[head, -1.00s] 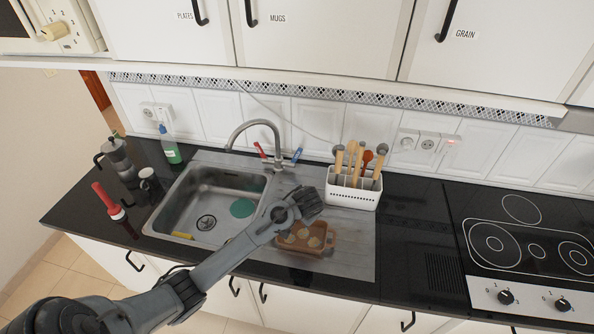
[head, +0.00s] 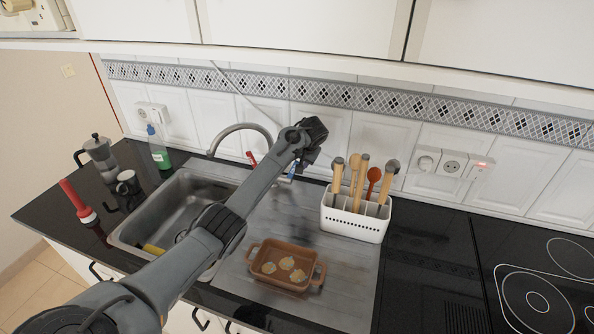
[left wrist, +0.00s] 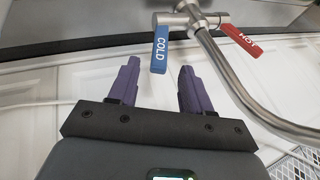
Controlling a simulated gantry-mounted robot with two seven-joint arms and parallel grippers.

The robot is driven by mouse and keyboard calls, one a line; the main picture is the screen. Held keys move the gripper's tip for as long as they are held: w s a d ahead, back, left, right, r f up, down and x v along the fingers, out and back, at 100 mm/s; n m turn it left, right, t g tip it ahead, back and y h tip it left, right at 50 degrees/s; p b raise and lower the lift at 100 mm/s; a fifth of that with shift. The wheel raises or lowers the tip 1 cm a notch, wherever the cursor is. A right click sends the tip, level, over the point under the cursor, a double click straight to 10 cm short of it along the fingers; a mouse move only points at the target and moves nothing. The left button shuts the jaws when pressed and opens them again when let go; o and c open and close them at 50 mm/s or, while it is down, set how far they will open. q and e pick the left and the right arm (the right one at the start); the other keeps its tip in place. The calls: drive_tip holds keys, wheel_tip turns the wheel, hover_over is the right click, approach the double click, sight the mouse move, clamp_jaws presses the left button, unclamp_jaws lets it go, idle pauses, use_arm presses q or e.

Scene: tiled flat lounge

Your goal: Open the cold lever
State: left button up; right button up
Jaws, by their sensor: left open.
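The blue cold lever (left wrist: 160,50) hangs from the tap's valve body in the left wrist view, marked COLD. In the head view a small part of the cold lever (head: 291,172) shows below my left gripper (head: 309,158), which hides some of the tap. My left gripper's purple fingers (left wrist: 158,72) are open, and the lever's end appears in the gap between their tips. Contact cannot be told. The red hot lever (left wrist: 241,40) sits on the other side of the valve body; it also shows in the head view (head: 251,158). My right gripper is not in view.
The curved tap spout (left wrist: 240,90) runs close to the right finger. A white utensil holder (head: 355,218) stands right of my gripper. A brown baking dish (head: 258,276) lies on the drainboard. The sink (head: 165,215) is left of my arm. Wall tiles are behind.

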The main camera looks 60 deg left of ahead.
sight(293, 171)
use_arm(q)
drive_tip(key=b+x, duration=0.2)
drive_tip(key=x, duration=0.6)
drive_tip(key=shift+a+f, duration=0.1)
drive_tip(key=shift+f, duration=0.1)
clamp_jaws()
drive_tip(key=shift+w, duration=0.1)
